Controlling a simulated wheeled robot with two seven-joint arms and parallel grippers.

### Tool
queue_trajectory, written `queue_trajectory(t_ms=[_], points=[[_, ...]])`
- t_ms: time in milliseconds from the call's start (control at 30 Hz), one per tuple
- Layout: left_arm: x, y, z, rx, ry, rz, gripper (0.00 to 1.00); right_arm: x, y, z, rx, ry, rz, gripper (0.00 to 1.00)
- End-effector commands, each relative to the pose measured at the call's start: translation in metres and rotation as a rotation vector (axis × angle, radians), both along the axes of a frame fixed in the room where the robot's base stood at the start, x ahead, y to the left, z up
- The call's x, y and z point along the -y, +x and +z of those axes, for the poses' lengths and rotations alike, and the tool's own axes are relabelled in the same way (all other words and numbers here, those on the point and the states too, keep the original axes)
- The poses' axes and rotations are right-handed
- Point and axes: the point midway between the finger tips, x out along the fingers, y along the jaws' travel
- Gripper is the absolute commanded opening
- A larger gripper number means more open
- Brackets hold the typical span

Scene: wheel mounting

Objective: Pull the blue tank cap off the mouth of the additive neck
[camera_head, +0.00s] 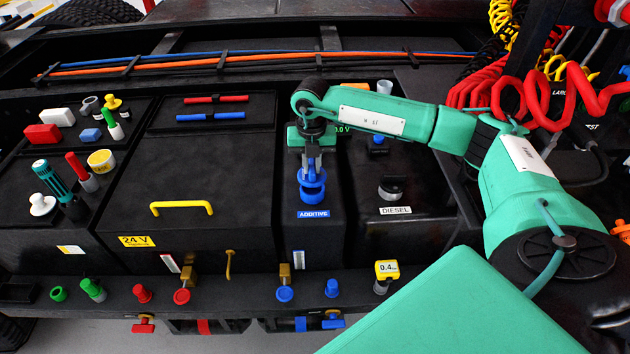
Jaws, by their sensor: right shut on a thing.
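The blue tank cap (312,178) is at the additive neck (312,197), just above the blue ADDITIVE label (313,214). A blue ring shows at the neck's mouth, and I cannot tell whether the cap is seated on it or slightly lifted. My right gripper (312,165) reaches in from the right, points down over the neck and is shut on the blue cap. Its fingers hide part of the cap. My left gripper is not in view.
The DIESEL tank with its dark cap (391,187) stands to the right. A yellow handle (181,208) is on the 24 V box to the left. Red coiled hoses (540,100) hang at the right. Small coloured parts line the front ledge (240,287).

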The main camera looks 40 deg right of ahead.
Motion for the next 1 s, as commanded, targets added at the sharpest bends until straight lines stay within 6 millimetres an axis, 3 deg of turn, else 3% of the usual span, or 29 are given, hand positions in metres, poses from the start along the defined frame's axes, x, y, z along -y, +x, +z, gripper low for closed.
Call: queue_trajectory(t_ms=[500,1000], points=[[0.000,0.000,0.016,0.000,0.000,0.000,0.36,0.000,0.000,0.032,0.002,0.000,0.000,0.00],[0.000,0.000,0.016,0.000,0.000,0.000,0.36,0.000,0.000,0.033,0.001,0.000,0.000,0.00]])
